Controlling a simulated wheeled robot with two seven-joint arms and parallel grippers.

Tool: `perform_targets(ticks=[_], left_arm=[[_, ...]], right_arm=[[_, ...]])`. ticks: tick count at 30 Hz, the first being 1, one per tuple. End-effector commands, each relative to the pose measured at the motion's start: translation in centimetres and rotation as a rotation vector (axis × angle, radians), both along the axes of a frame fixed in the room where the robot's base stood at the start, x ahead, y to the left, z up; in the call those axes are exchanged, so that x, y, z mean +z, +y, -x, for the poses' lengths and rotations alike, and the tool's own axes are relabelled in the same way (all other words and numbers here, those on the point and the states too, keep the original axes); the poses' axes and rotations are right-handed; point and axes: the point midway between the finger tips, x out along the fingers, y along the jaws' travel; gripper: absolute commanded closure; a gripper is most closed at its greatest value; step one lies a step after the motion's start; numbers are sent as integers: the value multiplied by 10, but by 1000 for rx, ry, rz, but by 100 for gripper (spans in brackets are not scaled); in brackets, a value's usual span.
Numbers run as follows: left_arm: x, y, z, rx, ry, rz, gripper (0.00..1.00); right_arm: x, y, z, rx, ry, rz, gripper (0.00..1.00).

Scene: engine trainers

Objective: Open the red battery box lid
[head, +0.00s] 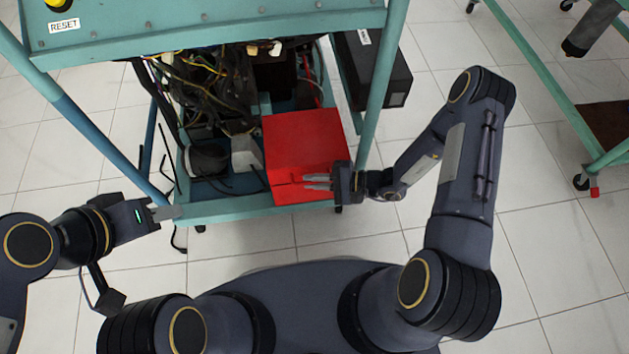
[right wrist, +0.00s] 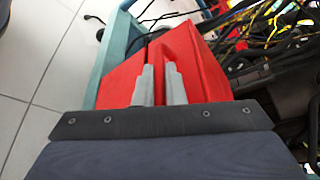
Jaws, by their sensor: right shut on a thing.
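The red battery box (head: 303,140) sits on the lower shelf of the teal engine trainer, and its red lid looks closed. My right gripper (head: 304,182) reaches in from the right at the front of the box. In the right wrist view its two grey fingers (right wrist: 160,84) are close together on a thin red part of the lid (right wrist: 158,60), at the front edge. My left gripper (head: 165,212) is at the left front corner of the trainer, away from the box. Whether its fingers are apart is not clear.
The trainer's teal frame (head: 250,209) has a low front rail and a post (head: 384,85) right of the box. Cables (head: 205,95) crowd the shelf behind and left of it. A black box (head: 372,70) stands behind the post.

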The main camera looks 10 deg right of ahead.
Motion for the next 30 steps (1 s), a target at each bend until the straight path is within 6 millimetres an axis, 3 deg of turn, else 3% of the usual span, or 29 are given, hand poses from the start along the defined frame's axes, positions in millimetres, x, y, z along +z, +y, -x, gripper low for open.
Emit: perform_targets(ticks=[1, 3, 9, 20, 21, 23, 30], left_arm=[[12, 0, 0, 0, 0, 0, 64], [21, 0, 0, 0, 0, 0, 64], [32, 0, 0, 0, -1, 0, 64], [32, 0, 0, 0, 0, 0, 64], [32, 0, 0, 0, 0, 0, 64], [32, 0, 0, 0, 0, 0, 64], [32, 0, 0, 0, 0, 0, 64]], right_arm=[[18, -1, -5, -1, -10, -1, 100], [36, -1, -11, -3, -12, 0, 100], [67, -1, -28, 0, -13, 1, 100], [71, -1, -32, 1, -10, 3, 100], [71, -1, -32, 1, -10, 3, 89], [71, -1, -32, 1, -10, 3, 81], [71, 0, -31, 0, -7, 1, 81]])
